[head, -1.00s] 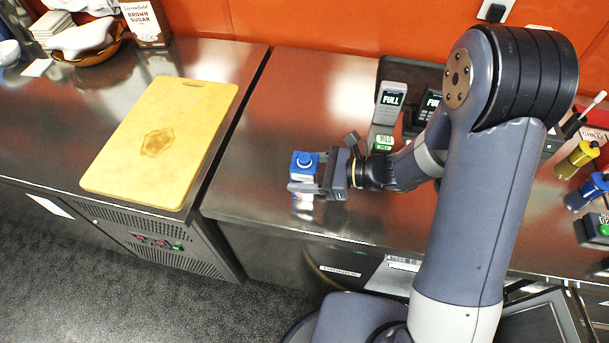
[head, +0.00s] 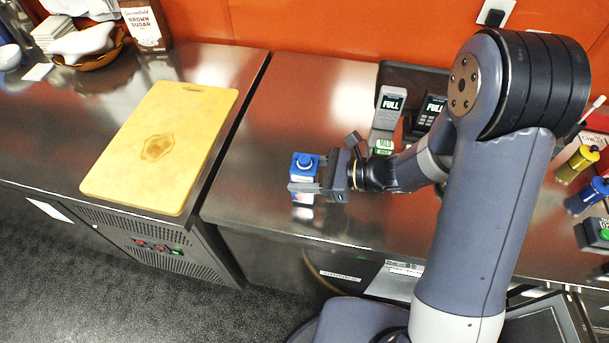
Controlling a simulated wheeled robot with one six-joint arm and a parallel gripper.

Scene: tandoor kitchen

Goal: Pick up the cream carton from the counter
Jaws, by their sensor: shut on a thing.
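The cream carton (head: 305,164) is a small box with a blue top, a blue cap and a white lower part. It is upright near the front of the steel counter (head: 285,110). My gripper (head: 305,187) reaches in from the right and is shut on the carton. One finger crosses the carton's near side. The far finger is mostly hidden behind the carton. Whether the carton's base touches the counter is hard to tell from this angle.
A wooden cutting board (head: 165,145) lies to the left, past a gap between counters. Card terminals (head: 388,115) stand behind my arm. Bottles (head: 578,163) stand at the right. A brown sugar bag (head: 144,25) and a basket (head: 95,57) are at the back left.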

